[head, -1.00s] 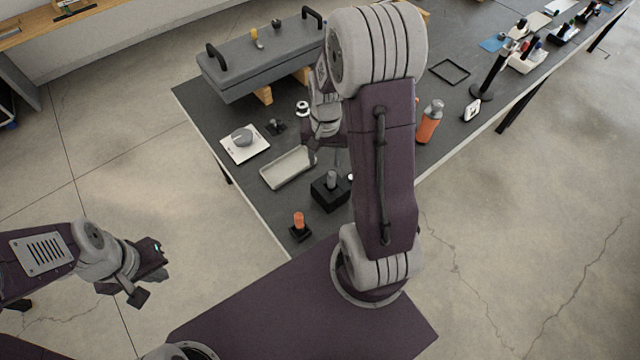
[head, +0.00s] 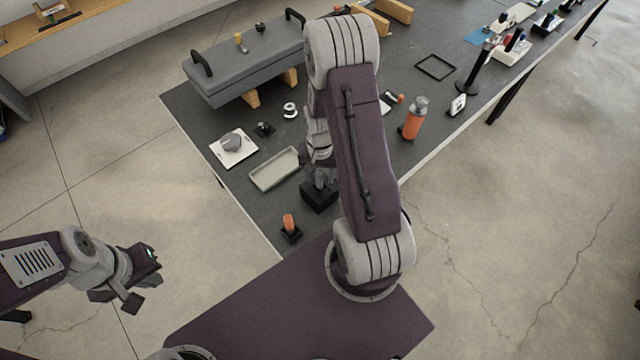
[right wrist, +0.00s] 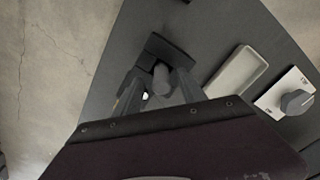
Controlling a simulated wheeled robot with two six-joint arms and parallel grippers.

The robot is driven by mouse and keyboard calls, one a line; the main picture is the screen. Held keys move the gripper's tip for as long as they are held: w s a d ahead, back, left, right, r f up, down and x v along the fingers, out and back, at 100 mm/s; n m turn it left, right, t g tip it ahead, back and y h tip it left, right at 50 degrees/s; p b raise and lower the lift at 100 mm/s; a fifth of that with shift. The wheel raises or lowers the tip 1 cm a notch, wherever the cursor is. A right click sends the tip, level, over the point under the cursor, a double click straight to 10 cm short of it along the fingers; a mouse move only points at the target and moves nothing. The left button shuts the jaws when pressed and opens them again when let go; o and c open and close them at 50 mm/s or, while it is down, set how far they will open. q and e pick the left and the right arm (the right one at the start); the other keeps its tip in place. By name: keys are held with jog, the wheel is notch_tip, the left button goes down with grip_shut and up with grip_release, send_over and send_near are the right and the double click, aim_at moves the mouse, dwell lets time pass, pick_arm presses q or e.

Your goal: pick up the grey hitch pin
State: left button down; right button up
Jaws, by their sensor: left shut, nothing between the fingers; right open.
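The grey hitch pin (right wrist: 161,78) stands in a black block (right wrist: 168,50); in the right wrist view it shows between my right gripper's two fingers (right wrist: 158,86). The fingers are open on either side of it, and I cannot tell whether they touch it. In the head view, my right gripper (head: 321,176) is just above the black block (head: 318,196) and largely hides the pin. My left gripper (head: 143,277) is shut and empty, off the table at the left.
A beige tray (head: 275,169) lies just left of the block. An orange pin (head: 288,222) in a small black base stands nearer the front edge. A white plate with a grey knob (head: 233,146) is farther left. An orange bottle (head: 413,120) stands to the right.

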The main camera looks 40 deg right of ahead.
jog(key=shift+w+a+f, duration=0.15)
jog(key=shift+f, duration=0.1)
grip_shut()
dwell(1.3)
